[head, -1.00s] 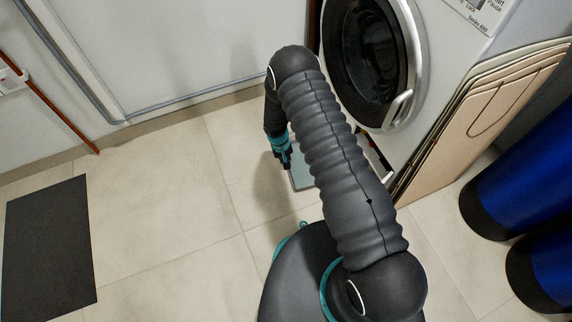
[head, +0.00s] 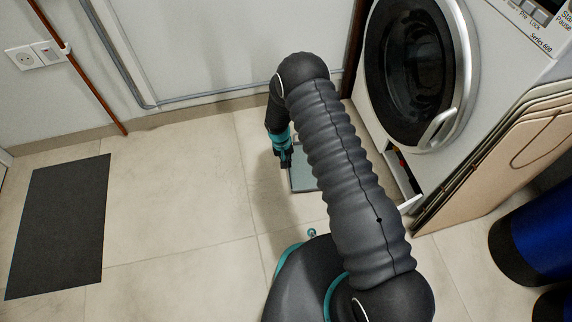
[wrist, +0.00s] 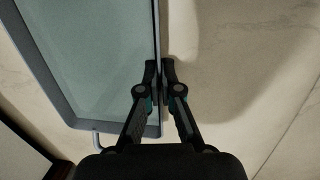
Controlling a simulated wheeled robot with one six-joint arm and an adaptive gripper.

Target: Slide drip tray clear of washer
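The drip tray (head: 302,179) is a shallow grey-green tray with a grey rim, lying on or just above the floor left of the washer (head: 365,105). It is partly hidden behind my arm in the head view. In the wrist view the tray (wrist: 95,50) fills the upper left, with a small pale handle at its lower edge. My gripper (wrist: 160,76) has one finger on each side of the tray's right rim and looks shut on it. The gripper (head: 285,160) is at the tray's left side in the head view. A floor gap shows between tray and washer.
A small hatch (head: 404,172) is open low on the washer's front. Tan boards (head: 490,175) lean against its side, with blue cylinders (head: 545,235) at right. A dark mat (head: 60,225) lies at left. Clear tile floor lies between mat and tray.

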